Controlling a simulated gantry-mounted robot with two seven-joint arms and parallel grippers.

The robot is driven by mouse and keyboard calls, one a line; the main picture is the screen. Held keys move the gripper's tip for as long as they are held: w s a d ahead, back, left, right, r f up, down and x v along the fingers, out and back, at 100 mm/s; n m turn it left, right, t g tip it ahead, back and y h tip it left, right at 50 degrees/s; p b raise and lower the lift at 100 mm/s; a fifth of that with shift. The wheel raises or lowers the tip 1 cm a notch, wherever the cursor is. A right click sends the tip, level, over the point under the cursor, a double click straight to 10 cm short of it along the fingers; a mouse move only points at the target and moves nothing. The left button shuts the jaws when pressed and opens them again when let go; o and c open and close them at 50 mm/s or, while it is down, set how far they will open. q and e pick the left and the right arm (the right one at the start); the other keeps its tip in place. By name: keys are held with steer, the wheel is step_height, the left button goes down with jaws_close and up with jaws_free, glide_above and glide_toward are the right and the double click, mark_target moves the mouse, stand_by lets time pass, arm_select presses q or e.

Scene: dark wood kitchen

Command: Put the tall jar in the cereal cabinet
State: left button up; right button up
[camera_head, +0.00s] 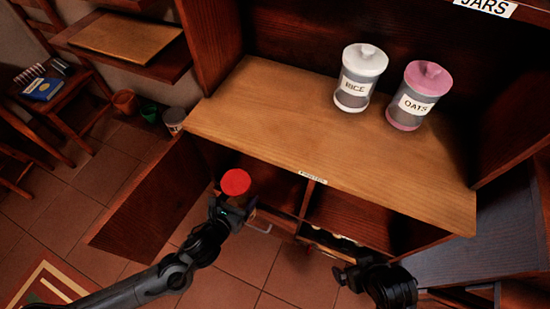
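A jar with a round red lid (236,181) is at the front of the cabinet under the counter, seen from above. Its body is mostly hidden by the lid and my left gripper. My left gripper (236,206) is at the jar's body just below the lid and appears shut on it. The lower cabinet (345,215) has open compartments under the wooden counter, with a small label (312,177) on the counter's front edge, too small to read. My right gripper (343,274) is low in front of the right compartment, and its fingers are not clear.
An open cabinet door (150,205) stands left of the jar. Small pots (150,112) and a chair (50,95) are at the left.

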arm_select(q)
steer(key=w+r+b+x, duration=0.1)
steer(key=r+b+x, duration=0.1)
steer(key=b+x, duration=0.7)
steer(key=x, duration=0.8)
steer(key=shift+d+r, duration=0.25)
steer(key=shift+r, duration=0.05)
steer(key=shift+w, duration=0.2)
steer(key=shift+f, duration=0.2)
steer(key=o, duration=1.1)
